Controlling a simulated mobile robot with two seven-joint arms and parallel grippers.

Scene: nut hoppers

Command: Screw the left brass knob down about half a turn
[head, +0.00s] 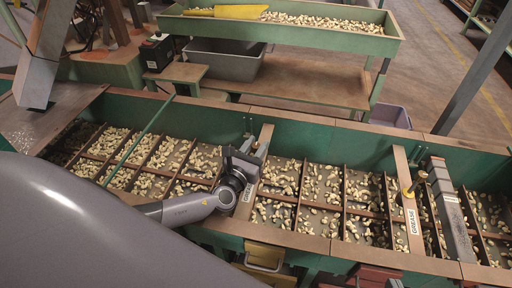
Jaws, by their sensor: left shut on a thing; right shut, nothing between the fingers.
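My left gripper (240,160) is dark and reaches in from the left over the long green hopper trough (315,139). It is at the left wooden crosspiece (246,197), which carries a "GREASE" label. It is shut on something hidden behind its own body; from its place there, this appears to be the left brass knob. The knob itself does not show, so its height and turn cannot be told. The right brass knob (420,177) stands in plain view beside the right crosspiece (408,193), also labelled "GREASE". My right gripper is not to be made out.
Divided bins of pale nuts fill the trough on both sides. Behind stand a green-edged nut tray (300,38) with a yellow scoop (240,12), a grey tub (222,62) and a wooden shelf (310,80).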

